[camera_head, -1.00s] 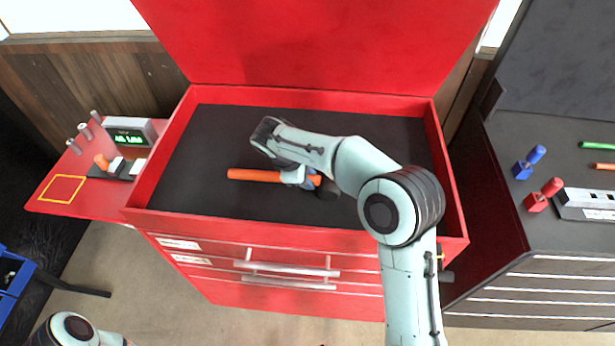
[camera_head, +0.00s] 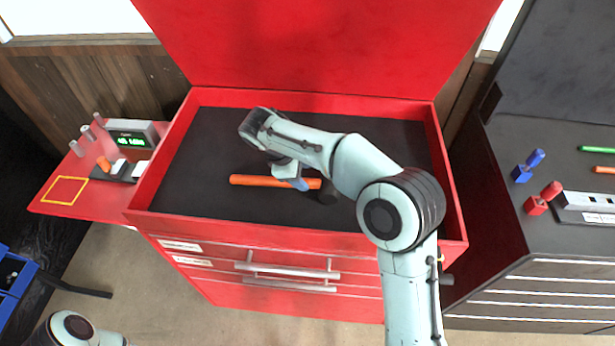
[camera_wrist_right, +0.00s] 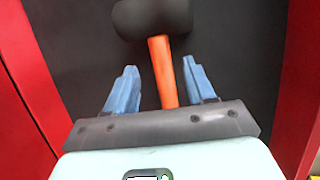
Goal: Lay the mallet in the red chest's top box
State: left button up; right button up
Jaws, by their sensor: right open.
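The mallet lies on the dark floor of the red chest's open top box (camera_head: 190,210). Its orange handle (camera_head: 258,181) points left, and its black head (camera_head: 328,192) is partly hidden by my right arm. My right gripper (camera_head: 299,184) is over the handle near the head. In the right wrist view, the open blue fingers of the right gripper (camera_wrist_right: 160,66) stand on either side of the orange handle (camera_wrist_right: 163,75), with gaps on both sides. The black head (camera_wrist_right: 153,18) is beyond the fingertips. My left gripper is out of view; only part of that arm shows at bottom left.
The raised red lid (camera_head: 315,45) stands behind the box. A red side shelf (camera_head: 105,205) at left holds a small display unit (camera_head: 131,135) and a yellow square outline (camera_head: 65,190). A dark cabinet (camera_head: 550,215) with small tools stands at right. The box floor around the mallet is clear.

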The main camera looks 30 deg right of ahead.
jog(key=p+v, duration=0.1)
jog(key=v, duration=0.6)
jog(key=shift+r, duration=0.15)
jog(key=shift+a, duration=0.1)
